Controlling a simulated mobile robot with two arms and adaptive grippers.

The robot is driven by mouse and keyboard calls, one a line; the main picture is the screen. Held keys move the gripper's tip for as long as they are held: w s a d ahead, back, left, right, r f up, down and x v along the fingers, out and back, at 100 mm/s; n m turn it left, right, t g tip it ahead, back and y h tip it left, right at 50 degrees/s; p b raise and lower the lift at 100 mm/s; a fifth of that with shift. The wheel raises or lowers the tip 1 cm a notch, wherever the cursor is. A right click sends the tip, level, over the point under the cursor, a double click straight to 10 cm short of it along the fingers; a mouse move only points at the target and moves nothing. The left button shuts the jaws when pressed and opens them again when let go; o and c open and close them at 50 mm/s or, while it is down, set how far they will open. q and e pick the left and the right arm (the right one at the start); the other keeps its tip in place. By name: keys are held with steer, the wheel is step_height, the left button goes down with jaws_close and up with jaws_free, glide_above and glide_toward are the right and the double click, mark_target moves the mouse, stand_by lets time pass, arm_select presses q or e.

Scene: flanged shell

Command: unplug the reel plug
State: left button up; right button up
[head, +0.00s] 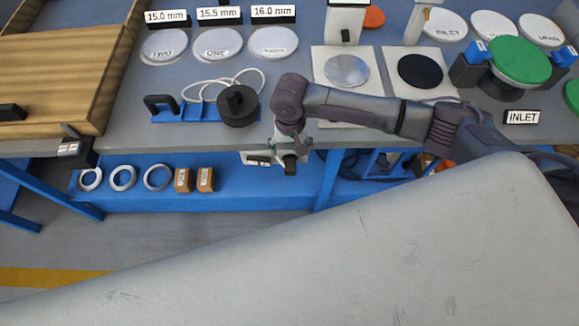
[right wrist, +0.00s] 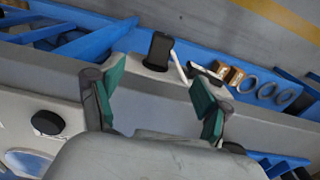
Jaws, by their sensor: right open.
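The cable reel (head: 237,105) is a black drum on a blue base, with loose white cable behind it on the bench. A pale box (head: 257,157) sits at the bench's front edge, with a black plug-like block (head: 290,163) at its right end. What I take to be the same black block (right wrist: 160,48) stands upright in the right wrist view, with a thin white piece beside it. My right gripper (head: 291,142) is by the box; in the wrist view its green-padded fingers (right wrist: 158,88) are open and apart, and the block shows between and beyond them. My left gripper is not seen.
Below the bench, a blue shelf (head: 250,196) holds several rings and two small brown boxes (head: 194,179). White discs (head: 218,44) lie at the back left. Plates with a grey disc (head: 346,70) and a black disc (head: 420,70) lie right of the reel, partly behind my arm.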

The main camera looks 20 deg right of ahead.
mark_target(290, 164)
step_height(290, 164, down, 5)
steer(key=b, duration=0.4)
steer(key=shift+r, duration=0.2)
steer(key=shift+f, duration=1.5)
steer(key=shift+p, duration=0.4)
steer(key=shift+p, duration=0.55)
